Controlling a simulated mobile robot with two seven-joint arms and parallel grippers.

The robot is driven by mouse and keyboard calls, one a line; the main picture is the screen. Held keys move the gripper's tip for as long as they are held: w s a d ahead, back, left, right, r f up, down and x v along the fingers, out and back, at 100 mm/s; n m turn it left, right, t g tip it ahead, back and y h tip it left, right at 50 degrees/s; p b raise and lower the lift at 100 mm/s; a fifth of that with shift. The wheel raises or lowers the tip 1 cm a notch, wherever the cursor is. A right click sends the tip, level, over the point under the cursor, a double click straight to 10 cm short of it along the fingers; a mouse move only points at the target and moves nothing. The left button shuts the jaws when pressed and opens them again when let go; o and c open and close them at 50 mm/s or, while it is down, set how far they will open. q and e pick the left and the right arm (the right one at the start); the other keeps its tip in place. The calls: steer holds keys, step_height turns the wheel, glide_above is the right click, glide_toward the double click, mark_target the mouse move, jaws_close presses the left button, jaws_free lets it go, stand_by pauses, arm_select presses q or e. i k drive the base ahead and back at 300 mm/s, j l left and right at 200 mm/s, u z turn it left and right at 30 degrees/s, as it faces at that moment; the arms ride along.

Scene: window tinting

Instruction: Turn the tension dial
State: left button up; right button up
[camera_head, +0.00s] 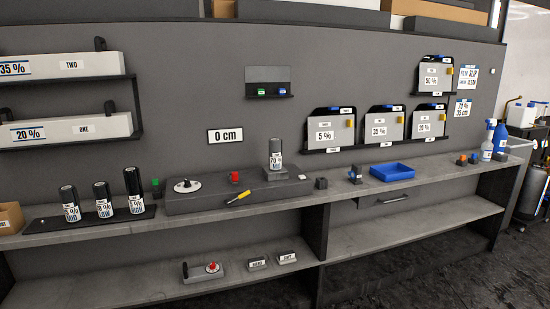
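No label in view reads tension. A round white dial (187,186) with a dark knob sits at the left end of a long dark grey block on the workbench. A smaller white dial with a red knob (212,268) sits on a dark device with an upright black handle on the lower shelf. I cannot tell from the picture which of the two is the tension dial. Neither of my grippers is in view.
The long block (215,200) also bears a red button (234,177), a yellow-handled tool (238,198) and an upright roll (275,153). Labelled black rolls (103,199) stand left of it. A blue tray (390,171) is at right. The lower shelf (110,277) has free room.

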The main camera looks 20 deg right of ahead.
mark_target(187, 184)
steer(key=i+j+z, duration=0.1)
steer(key=i, duration=0.3)
steer(key=i+j+z, duration=0.1)
steer(key=i, duration=0.3)
steer(key=i+j+z, duration=0.1)
steer(key=i, duration=0.35)
steer(key=i+j+z, duration=0.1)
steer(key=i+j, duration=0.2)
steer(key=i, duration=0.05)
